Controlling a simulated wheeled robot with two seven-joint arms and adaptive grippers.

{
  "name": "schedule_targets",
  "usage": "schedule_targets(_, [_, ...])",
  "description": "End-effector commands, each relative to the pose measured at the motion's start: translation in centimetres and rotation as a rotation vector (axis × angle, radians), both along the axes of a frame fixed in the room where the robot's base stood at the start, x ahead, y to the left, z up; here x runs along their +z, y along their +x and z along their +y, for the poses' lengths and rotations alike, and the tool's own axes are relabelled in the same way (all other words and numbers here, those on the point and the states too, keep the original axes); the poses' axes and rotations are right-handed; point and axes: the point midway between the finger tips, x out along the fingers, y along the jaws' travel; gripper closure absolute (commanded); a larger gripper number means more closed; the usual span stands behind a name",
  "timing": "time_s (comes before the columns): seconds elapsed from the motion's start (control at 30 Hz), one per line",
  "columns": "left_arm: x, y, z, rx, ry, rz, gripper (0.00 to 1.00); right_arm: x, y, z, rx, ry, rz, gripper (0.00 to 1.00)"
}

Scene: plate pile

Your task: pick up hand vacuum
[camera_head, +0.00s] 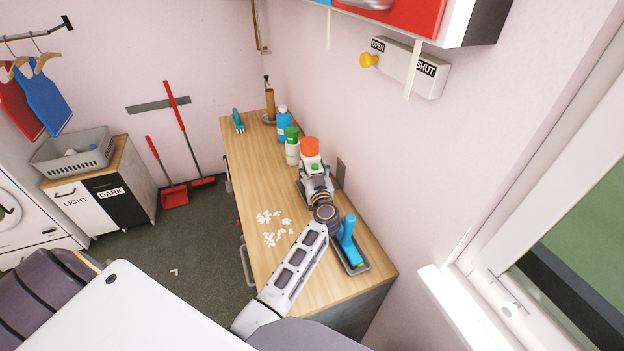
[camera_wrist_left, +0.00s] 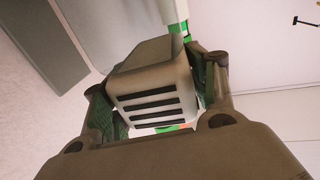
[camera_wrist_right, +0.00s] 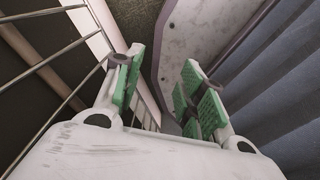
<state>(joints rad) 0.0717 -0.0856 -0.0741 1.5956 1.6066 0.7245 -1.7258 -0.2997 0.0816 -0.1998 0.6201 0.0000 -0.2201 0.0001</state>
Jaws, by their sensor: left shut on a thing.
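The hand vacuum (camera_head: 310,148) has an orange-red end, a pale body and a green button. It is at the wall side of the wooden counter (camera_head: 258,180). My left gripper (camera_head: 317,186) is at its near end, partly hiding it. In the left wrist view my left gripper (camera_wrist_left: 155,92) is shut on the vacuum's pale, slotted body (camera_wrist_left: 155,100), with green pads on both sides. I cannot tell whether the vacuum touches the counter. My right gripper (camera_wrist_right: 163,60) is open and empty in the right wrist view, and out of the head view.
White scraps (camera_head: 272,235) lie on the counter left of my arm. A green-capped bottle (camera_head: 292,150) and a blue bottle (camera_head: 283,125) stand beyond the vacuum. A wire rack (camera_wrist_right: 45,65) is near my right gripper.

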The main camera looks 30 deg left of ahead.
Motion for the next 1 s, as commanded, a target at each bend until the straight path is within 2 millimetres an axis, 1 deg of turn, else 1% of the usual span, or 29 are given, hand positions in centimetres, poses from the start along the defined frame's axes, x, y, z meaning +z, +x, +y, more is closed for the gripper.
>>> schedule_targets(0.07, [0.3,0.1,0.0,-0.001,0.001,-0.005,1.0,0.0,0.0,0.0,0.0,0.0,0.0,0.6])
schedule_targets(0.4, [0.4,0.0,0.0,0.0,0.001,-0.004,1.0,0.0,0.0,0.1,0.0,0.001,0.0,0.6])
schedule_targets(0.57, [0.9,-0.2,0.2,0.001,-0.001,-0.004,1.0,0.1,0.0,0.3,-0.001,0.003,0.001,0.6])
schedule_targets(0.67, [1.8,-0.2,0.2,0.0,-0.002,-0.006,1.0,0.3,0.0,0.3,-0.001,0.003,0.001,0.6])
schedule_targets(1.0, [6.0,-0.2,0.2,0.0,0.0,-0.007,1.0,1.3,0.0,0.3,-0.001,0.003,0.001,0.6])
